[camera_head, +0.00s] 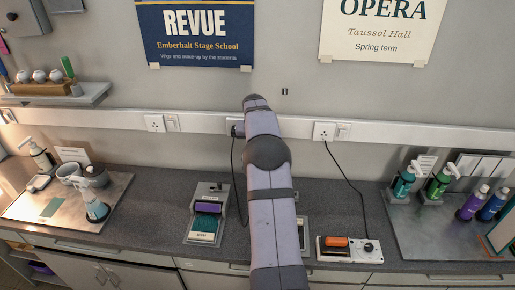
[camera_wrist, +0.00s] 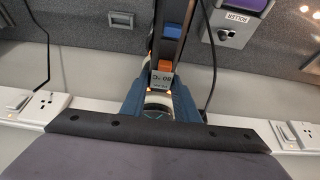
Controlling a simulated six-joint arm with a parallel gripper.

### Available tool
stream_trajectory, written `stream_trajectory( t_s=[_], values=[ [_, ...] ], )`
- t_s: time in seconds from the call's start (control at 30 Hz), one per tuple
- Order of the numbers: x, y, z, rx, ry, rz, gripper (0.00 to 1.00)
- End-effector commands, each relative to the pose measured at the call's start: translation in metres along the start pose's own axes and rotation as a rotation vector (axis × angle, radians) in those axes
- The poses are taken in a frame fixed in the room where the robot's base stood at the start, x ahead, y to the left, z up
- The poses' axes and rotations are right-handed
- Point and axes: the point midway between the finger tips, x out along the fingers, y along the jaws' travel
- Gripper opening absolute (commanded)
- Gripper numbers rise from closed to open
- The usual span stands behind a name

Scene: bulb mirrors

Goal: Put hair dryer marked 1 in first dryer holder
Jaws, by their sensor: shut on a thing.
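In the wrist view, a narrow dark part with blue and orange blocks and a small white label runs up the middle between the blue sides of my gripper (camera_wrist: 174,22). In the head view my own arm hides the gripper, which reaches over the counter toward the wall. I cannot pick out hair dryer 1 or the first dryer holder in either view.
Black cords hang from the wall socket strip (camera_head: 200,123). Bottles stand on a right-hand tray (camera_head: 425,237); a left tray (camera_head: 105,195) holds a flask.

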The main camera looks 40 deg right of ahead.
Motion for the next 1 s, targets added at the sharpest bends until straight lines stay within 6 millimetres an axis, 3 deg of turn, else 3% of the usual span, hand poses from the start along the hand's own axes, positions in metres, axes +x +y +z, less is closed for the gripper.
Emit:
stream_trajectory(
  t_s=[1.0],
  values=[
    [0.049,0.000,0.020,0.000,0.006,-0.001,0.00]
  ],
)
